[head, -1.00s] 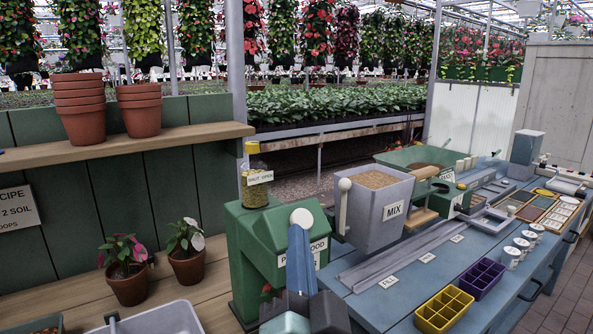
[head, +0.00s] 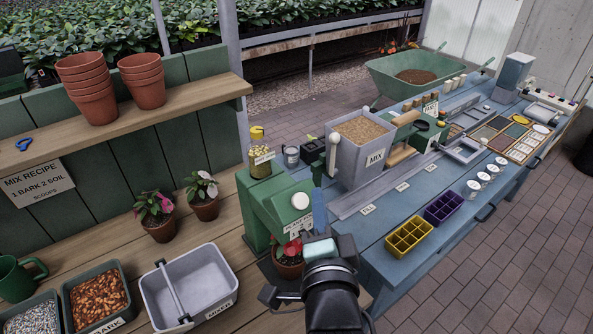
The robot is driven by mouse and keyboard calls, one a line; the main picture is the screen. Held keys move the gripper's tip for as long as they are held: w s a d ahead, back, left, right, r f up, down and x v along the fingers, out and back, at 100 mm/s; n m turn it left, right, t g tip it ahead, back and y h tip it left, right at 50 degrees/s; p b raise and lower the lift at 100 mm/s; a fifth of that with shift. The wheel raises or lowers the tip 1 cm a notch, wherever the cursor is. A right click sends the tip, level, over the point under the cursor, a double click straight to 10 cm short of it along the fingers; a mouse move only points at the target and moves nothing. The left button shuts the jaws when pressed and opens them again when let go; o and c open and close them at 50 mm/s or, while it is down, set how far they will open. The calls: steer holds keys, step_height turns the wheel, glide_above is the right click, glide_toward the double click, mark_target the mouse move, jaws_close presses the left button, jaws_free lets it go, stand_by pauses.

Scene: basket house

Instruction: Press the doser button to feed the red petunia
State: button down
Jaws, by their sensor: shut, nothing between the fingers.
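The green doser (head: 262,207) stands on the bench, with a partly hidden plant food label and a jar of yellowish pellets (head: 261,168) on top. Its round white button (head: 300,201) faces me. The red petunia (head: 291,247) is in a terracotta pot (head: 288,269) below the doser's front, partly hidden by my arm. My gripper (head: 319,195) points up and away, its blue fingers together and empty. In the picture its tip is just right of the button; I cannot tell whether they touch.
A pink petunia (head: 156,212) and a white petunia (head: 203,191) stand left of the doser. The mix hopper (head: 357,152) is close on the right. Paved floor (head: 480,270) is free at right.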

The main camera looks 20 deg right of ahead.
mark_target(306, 205)
steer(key=r+p, duration=0.1)
steer(key=p, duration=0.2)
steer(key=s+d+r+m+g+p, duration=0.1)
steer(key=p, duration=0.1)
steer(key=s+r+m+p, duration=0.1)
steer(key=p, duration=0.2)
steer(key=shift+s+d+g+p, duration=0.15)
steer(key=shift+d+g+p, duration=0.15)
steer(key=shift+p, duration=0.05)
steer(key=shift+f, duration=0.1)
steer(key=shift+w+a+f+b, duration=0.35)
steer(key=shift+w+f+b, duration=0.7)
steer(key=shift+b, duration=0.1)
steer(key=shift+w+a+f+b, duration=0.4)
steer(key=shift+w+f+b, duration=0.55)
steer(key=shift+b, duration=0.2)
steer(key=shift+w+a+f+b, duration=0.35)
steer(key=shift+w+f+b, duration=0.6)
steer(key=shift+f+b, duration=0.2)
steer(key=shift+r, duration=0.1)
steer(key=shift+w+a+f+b, duration=0.1)
steer(key=shift+w+f+b, duration=0.15)
steer(key=shift+f+b, duration=0.15)
